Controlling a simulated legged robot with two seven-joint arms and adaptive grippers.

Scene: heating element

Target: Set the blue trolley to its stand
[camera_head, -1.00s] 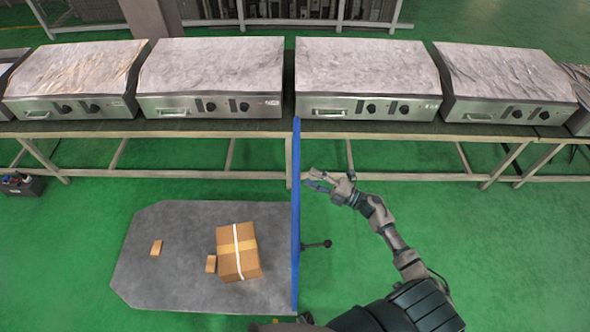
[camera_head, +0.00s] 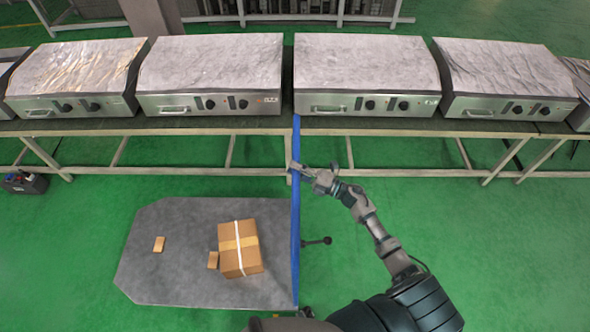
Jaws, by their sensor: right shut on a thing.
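The blue trolley (camera_head: 296,230) shows as a tall, narrow blue upright seen nearly edge-on, along the right edge of a grey plate (camera_head: 165,228). Its top reaches up in front of the metal bench. My right gripper (camera_head: 298,169) comes in from the right and is shut on the upper part of the blue trolley. The fingertips are small and partly merge with the blue edge. I cannot tell which thing is the stand. My left gripper is not in view.
A cardboard box (camera_head: 240,250) and two small brown blocks lie on the grey plate. A long bench (camera_head: 200,127) with several steel heating units (camera_head: 365,75) runs across the back. A dark box (camera_head: 25,182) is at far left. Green floor on the right is clear.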

